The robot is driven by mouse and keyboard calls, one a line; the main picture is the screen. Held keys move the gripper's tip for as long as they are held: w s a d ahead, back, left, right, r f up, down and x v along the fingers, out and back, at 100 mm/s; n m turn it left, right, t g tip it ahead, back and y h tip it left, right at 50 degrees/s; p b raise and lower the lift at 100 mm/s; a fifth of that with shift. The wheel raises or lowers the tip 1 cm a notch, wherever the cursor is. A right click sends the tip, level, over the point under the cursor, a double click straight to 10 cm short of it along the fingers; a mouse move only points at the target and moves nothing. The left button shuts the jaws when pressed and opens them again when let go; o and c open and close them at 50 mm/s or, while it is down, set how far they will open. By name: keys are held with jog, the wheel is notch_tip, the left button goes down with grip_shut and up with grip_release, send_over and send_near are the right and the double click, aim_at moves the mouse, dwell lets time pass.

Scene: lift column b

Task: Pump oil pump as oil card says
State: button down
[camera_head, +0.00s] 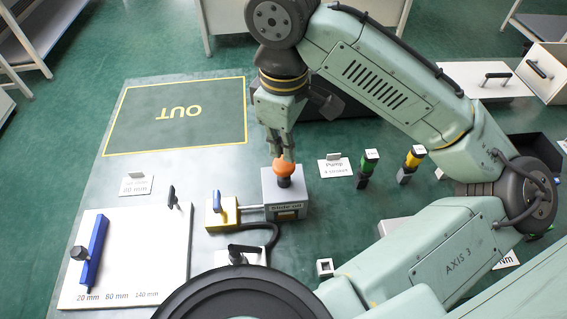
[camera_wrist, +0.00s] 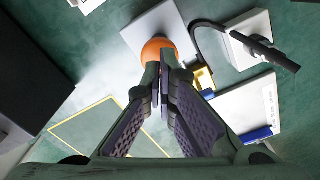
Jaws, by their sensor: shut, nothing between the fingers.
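The oil pump (camera_head: 284,205) is a grey block with an orange ball knob (camera_head: 285,166) on top; the knob also shows in the wrist view (camera_wrist: 157,47). My gripper (camera_head: 286,155) is shut and empty, pointing down with its fingertips at the top of the orange knob. In the wrist view the closed fingertips (camera_wrist: 168,62) overlap the knob; whether they touch it I cannot tell.
A yellow block with a blue lever (camera_head: 216,208) joins the pump by a rod. A white board with a blue slider (camera_head: 92,254) lies at left. The "OUT" area (camera_head: 220,120) is empty.

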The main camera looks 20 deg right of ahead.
aim_at(284, 163)
jog(key=shift+r, duration=2.35)
